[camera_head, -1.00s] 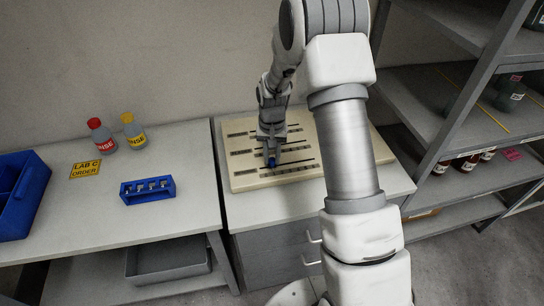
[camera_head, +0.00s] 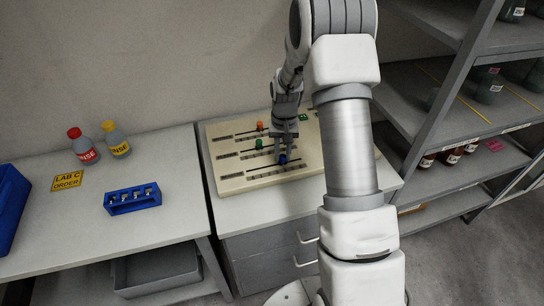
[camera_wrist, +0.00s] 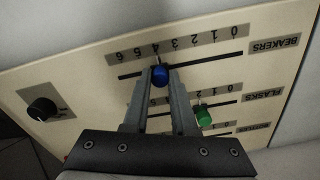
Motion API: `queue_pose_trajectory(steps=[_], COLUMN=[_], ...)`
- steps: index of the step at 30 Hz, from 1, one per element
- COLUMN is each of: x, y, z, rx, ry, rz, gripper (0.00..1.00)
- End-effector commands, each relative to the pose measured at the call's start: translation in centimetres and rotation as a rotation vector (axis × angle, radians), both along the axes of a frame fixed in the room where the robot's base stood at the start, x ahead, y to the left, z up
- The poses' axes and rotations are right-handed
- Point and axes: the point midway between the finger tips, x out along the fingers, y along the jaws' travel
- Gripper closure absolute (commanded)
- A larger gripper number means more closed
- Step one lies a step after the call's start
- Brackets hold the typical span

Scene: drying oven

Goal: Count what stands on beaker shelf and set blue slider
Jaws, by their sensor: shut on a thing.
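My gripper (camera_wrist: 160,82) is shut on the blue slider (camera_wrist: 161,74), one finger on each side. The slider stands on the BEAKERS slot, close to the 4; in the head view, the blue slider (camera_head: 282,159) is on the panel's front row. The cream panel (camera_head: 235,184) also carries a green slider (camera_head: 258,144) on the FLASKS row, near 2 in the wrist view, and an orange slider (camera_head: 259,126) on the back row. A rack at right holds glass vessels (camera_head: 490,88) on its middle shelf (camera_head: 420,95), cut by the frame edge. I cannot tell which shelf is for beakers.
Brown bottles (camera_head: 450,156) stand on the rack's lower shelf. On the left table are a red-capped bottle (camera_head: 83,148), a yellow-capped bottle (camera_head: 117,142), a yellow sign (camera_head: 67,180) and a blue holder (camera_head: 133,200). A black knob (camera_wrist: 42,109) is on the panel.

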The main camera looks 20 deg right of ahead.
Motion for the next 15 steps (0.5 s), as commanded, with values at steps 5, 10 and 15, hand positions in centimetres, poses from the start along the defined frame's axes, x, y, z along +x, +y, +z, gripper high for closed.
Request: queue_pose_trajectory(steps=[5, 10, 15], x=[0.06, 0.05, 0.03], y=[0.01, 0.05, 0.07], z=[0.06, 0.06, 0.04], rx=[-0.001, -0.001, 0.0], ry=[-0.002, -0.002, -0.001], rz=[0.001, 0.001, 0.002], gripper=[1.0, 0.55, 0.44])
